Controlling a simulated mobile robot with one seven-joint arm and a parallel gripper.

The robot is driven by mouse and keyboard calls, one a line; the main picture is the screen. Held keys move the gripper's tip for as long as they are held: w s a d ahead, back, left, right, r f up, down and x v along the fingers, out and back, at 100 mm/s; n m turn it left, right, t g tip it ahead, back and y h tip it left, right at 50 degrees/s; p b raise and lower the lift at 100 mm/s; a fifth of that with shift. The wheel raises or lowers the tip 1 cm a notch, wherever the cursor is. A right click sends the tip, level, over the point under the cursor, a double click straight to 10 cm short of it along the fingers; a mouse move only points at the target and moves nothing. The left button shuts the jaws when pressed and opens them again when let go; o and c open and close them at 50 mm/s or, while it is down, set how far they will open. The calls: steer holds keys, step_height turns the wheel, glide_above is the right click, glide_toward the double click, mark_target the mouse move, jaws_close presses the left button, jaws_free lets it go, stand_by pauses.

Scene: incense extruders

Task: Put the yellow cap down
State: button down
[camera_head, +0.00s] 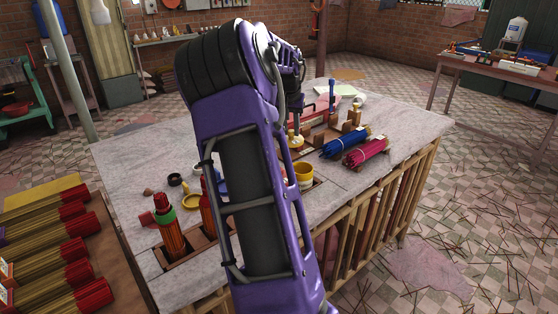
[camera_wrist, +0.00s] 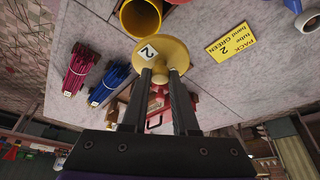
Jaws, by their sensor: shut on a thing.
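My gripper (camera_wrist: 161,76) is shut on the yellow cap (camera_wrist: 177,52), a round piece with a white label reading 2. I cannot tell the exact gap between cap and table.
A yellow card (camera_wrist: 232,38) lies on the table. Bare surface shows at the right (camera_head: 405,122).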

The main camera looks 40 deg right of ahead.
steer(key=w+a+f+m+p, duration=0.1)
steer(key=w+f, duration=0.1)
steer(key=f, duration=0.1)
steer(key=w+a+f, duration=0.1)
steer(key=w+f, duration=0.1)
steer(key=f, duration=0.1)
steer(key=w+a+f+m+p, duration=0.1)
steer(key=w+f, duration=0.1)
steer(key=f, duration=0.1)
steer(key=shift+a+f+m+g+h+p, duration=0.15)
steer(key=shift+f+m+g+h+p, duration=0.15)
steer(key=shift+g, duration=0.1)
steer(key=shift+f, duration=2)
steer(key=shift+f, duration=0.1)
steer(key=shift+f+b, duration=0.15)
steer(key=shift+b, duration=0.15)
steer(key=c, duration=0.7)
jaws_free()
steer(key=shift+r, duration=0.5)
steer(key=p+v, duration=0.1)
steer(key=v, duration=1)
steer(key=shift+a+r, duration=0.2)
steer(key=shift+r, duration=0.05)
